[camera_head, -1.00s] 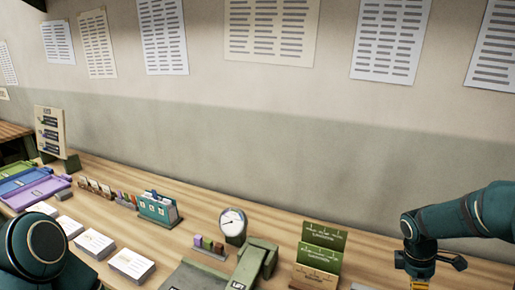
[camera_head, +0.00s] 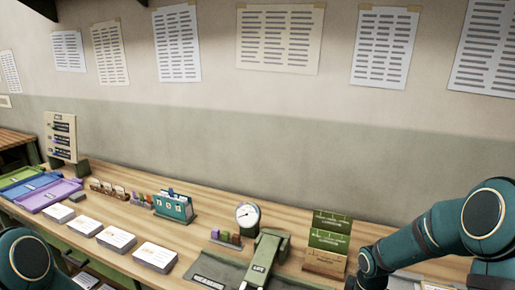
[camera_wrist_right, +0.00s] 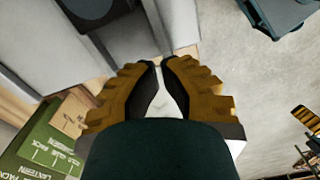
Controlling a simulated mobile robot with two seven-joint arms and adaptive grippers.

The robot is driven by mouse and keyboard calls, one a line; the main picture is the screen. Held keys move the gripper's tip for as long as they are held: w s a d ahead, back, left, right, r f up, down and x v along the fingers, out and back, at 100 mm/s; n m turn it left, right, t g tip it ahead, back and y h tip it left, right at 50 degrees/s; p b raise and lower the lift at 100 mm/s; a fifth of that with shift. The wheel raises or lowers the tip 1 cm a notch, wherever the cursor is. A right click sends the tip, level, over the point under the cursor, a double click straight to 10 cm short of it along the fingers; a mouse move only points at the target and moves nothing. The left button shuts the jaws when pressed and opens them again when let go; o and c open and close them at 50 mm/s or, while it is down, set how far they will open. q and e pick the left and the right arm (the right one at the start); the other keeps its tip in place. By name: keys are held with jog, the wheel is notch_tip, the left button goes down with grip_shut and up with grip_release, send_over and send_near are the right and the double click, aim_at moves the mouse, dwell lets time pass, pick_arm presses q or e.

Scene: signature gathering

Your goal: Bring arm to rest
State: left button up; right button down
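My right arm (camera_head: 430,235) enters the head view from the right and bends down toward the bottom edge. Its gripper is hidden or out of frame there. In the right wrist view, the yellow-brown fingers of my right gripper (camera_wrist_right: 160,75) come close together, with a narrow gap showing pale surface and no object visible between them. Whether this counts as shut is unclear. A rounded part of my left arm (camera_head: 30,262) shows at the lower left of the head view; the left gripper is out of view.
The wooden table (camera_head: 285,225) holds a green card holder (camera_head: 328,238), a round dial (camera_head: 247,215), a teal file box (camera_head: 174,205), paper stacks (camera_head: 155,256) and coloured trays (camera_head: 48,194). The wrist view shows a green lantern-labelled thing (camera_wrist_right: 45,145) and grey floor (camera_wrist_right: 270,75).

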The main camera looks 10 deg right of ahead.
jog(key=s+a+f+m+y, duration=0.1)
jog(key=s+a+f+m, duration=0.2)
jog(key=a, duration=0.5)
jog(key=s+a+f+m+t+y+b, duration=0.1)
jog(key=s+a+f+m, duration=0.2)
jog(key=a+f, duration=0.3)
jog(key=s+a+f+m+t+y+b, duration=0.1)
jog(key=s+a+f+m, duration=0.3)
jog(key=a, duration=0.7)
jog(key=shift+f+m+y, duration=0.35)
jog(key=shift+m+y, duration=0.05)
jog(key=shift+m, duration=0.4)
